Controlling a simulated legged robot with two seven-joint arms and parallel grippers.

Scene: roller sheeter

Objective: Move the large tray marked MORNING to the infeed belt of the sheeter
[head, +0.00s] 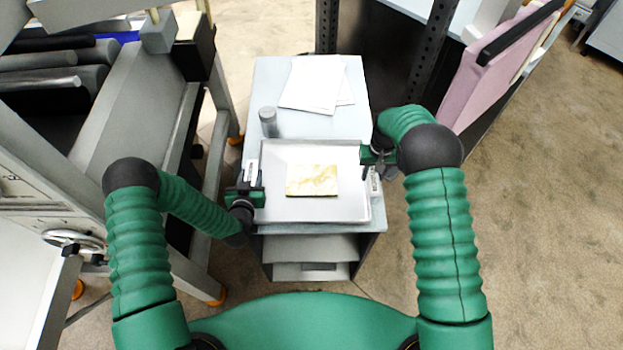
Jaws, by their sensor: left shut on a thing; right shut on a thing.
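The large tray (348,208) is a shallow pale grey tray at the front of a small light-topped cart, with a flat yellowish dough piece (312,180) in it. My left gripper (252,188) is shut on the tray's left edge. My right gripper (372,158) is shut on the tray's right edge. Small white labels show beside both grippers, but their writing is too small to read. The sheeter (110,120) stands at the left, with rollers at its far left and a grey sloping surface toward the cart. I cannot tell if the tray touches the cart top.
The cart (262,85) also bears white paper sheets (315,82) and a small grey cylinder (268,122) behind the tray. A handwheel (72,240) sticks out at the sheeter's front. A dark rack with a pink panel (495,70) stands at the back right. Floor is clear at right.

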